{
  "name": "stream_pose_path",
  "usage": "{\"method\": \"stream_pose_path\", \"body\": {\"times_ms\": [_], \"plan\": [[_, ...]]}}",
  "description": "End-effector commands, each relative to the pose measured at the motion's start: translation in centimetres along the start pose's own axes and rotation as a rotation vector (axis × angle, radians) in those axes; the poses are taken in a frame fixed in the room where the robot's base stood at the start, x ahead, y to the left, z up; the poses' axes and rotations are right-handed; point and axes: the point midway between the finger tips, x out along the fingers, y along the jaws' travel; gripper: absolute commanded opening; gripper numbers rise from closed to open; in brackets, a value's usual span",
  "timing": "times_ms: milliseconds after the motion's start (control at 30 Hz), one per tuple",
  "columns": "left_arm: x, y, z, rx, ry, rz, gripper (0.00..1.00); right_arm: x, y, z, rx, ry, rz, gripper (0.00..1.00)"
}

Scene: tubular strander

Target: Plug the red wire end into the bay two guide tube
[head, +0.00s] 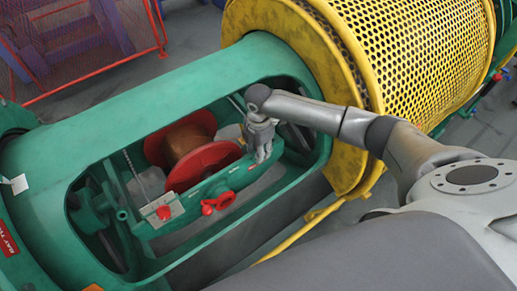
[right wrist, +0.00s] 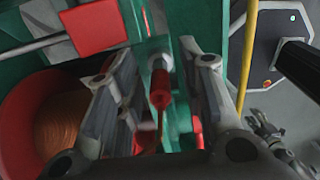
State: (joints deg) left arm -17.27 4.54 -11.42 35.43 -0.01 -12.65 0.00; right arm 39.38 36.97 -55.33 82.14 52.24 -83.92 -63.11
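My right gripper (head: 262,155) reaches down over the near rail of the green cradle, beside the red spool. In the right wrist view its two fingers (right wrist: 163,75) are apart, one on each side of a slim red piece (right wrist: 160,88), with gaps to both. This looks like the red wire end; its lower part is blurred. A short grey tube end (right wrist: 159,63), possibly the guide tube, lies just above it in the picture. I cannot tell whether they touch. A small gripper shape, probably my left gripper (right wrist: 268,132), shows at lower right; its opening is unclear.
The red spool (head: 203,166) with copper winding sits in the green cradle frame (head: 165,83). A red handle (head: 219,203) and a red block (head: 163,212) are on the near rail. A yellow perforated drum (head: 410,55) stands right, a yellow rail (head: 300,232) below.

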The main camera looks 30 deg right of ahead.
Motion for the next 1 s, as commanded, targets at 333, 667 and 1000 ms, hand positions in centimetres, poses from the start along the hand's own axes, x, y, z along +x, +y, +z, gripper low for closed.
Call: {"method": "stream_pose_path", "body": {"times_ms": [333, 667, 1000], "plan": [[-0.34, -0.04, -0.33, 0.001, 0.005, 0.0, 0.4, -0.1, -0.02, 0.01, 0.0, 0.0, -0.001, 0.36], [-0.69, -0.04, -0.38, 0.001, 0.006, 0.0, 0.4, 0.01, -0.03, 0.02, 0.0, 0.0, -0.001, 0.36], [-0.68, -0.05, -0.37, 0.001, 0.005, 0.0, 0.4, 0.0, -0.01, 0.01, 0.0, 0.0, -0.001, 0.36]]}}
